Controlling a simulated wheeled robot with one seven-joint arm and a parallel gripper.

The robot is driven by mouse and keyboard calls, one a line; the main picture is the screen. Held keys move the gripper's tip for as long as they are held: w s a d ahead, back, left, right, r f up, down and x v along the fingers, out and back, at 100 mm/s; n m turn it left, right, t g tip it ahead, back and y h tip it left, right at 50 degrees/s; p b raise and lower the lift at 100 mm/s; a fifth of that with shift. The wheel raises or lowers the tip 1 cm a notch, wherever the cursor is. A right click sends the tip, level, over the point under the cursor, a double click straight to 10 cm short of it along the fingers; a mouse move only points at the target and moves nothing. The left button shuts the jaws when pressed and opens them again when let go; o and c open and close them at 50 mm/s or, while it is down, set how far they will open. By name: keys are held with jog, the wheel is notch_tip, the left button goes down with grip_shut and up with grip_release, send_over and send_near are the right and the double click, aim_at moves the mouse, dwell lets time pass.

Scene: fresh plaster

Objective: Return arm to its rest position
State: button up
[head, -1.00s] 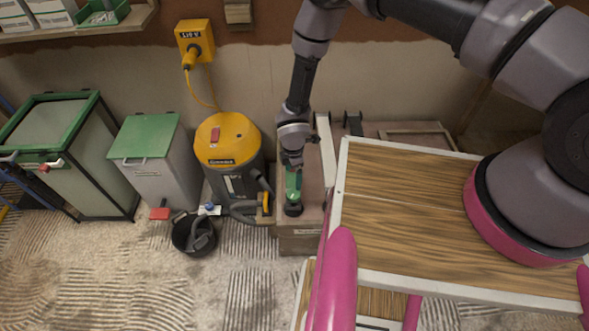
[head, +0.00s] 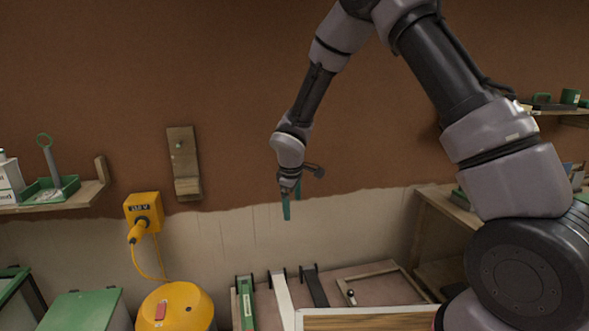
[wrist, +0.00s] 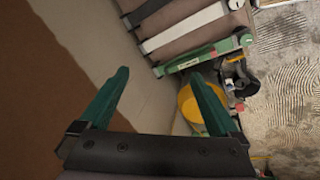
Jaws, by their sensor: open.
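My gripper (head: 292,205) hangs in front of the brown and pale plaster wall, fingers pointing down, well above the bench. In the wrist view its two green fingers (wrist: 160,75) are spread apart with nothing between them. My arm is bent, with its elbow up near the top of the head view. Below the gripper, a green long tool (head: 246,303), a white bar (head: 283,300) and a dark bar (head: 315,287) lie side by side on the bench. The green tool also shows in the wrist view (wrist: 205,53), apart from the fingers.
A yellow socket box (head: 143,212) and a wooden wall bracket (head: 184,165) are on the wall at left. A yellow vacuum (head: 175,308) stands below. A shelf (head: 62,204) is at left; a wooden cabinet (head: 432,205) is at right. The wall area around the gripper is clear.

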jog(key=s+d+r+m+t, duration=0.1)
jog(key=s+d+r+m, duration=0.3)
jog(key=d+r, duration=0.65)
jog(key=s+d+r+m, duration=0.3)
jog(key=d+r+m, duration=0.35)
jog(key=r, duration=0.75)
jog(key=s+d+r+m+t+y, duration=0.1)
jog(key=s+d+r+m, duration=0.2)
jog(key=s, duration=0.6)
jog(key=s+d+r+m+t+y, duration=0.1)
jog(key=s+d+r+m, duration=0.3)
jog(key=s, duration=0.5)
jog(key=shift+s+d+r+t, duration=0.15)
jog(key=shift+d+r+t, duration=0.25)
jog(key=shift+d+r, duration=0.4)
jog(key=shift+a, duration=0.1)
